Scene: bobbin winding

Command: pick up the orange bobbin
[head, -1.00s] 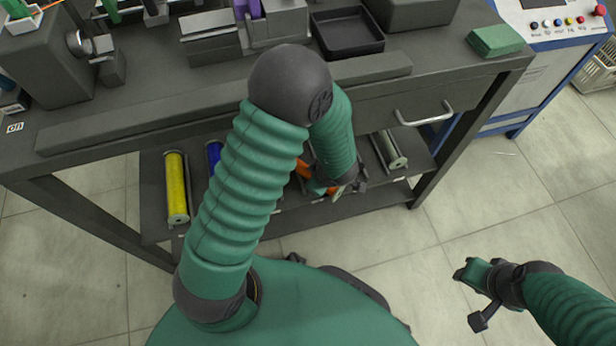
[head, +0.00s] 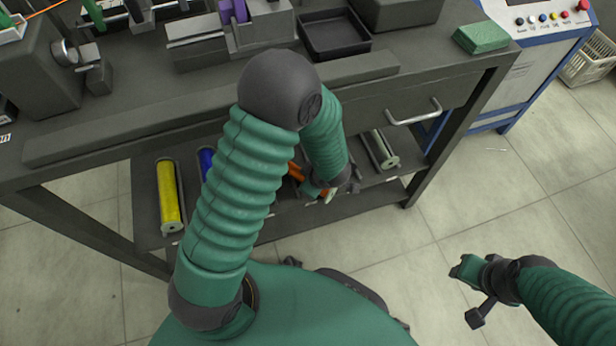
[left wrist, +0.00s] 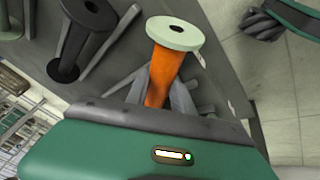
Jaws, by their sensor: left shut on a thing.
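The orange bobbin (left wrist: 165,68) has a pale round flange and stands out between the fingers of my left gripper (left wrist: 160,95) in the left wrist view. The gripper is shut on it. In the head view only bits of the orange bobbin (head: 295,172) show behind my left arm, at the lower shelf of the bench, with my left gripper (head: 330,190) by the shelf's front edge. I cannot tell whether the bobbin still touches the shelf. My right gripper (head: 470,290) hangs over the floor at the lower right, away from the bench; its finger gap is unclear.
The bench top above carries a black tray (head: 335,35) and a green block (head: 480,37).

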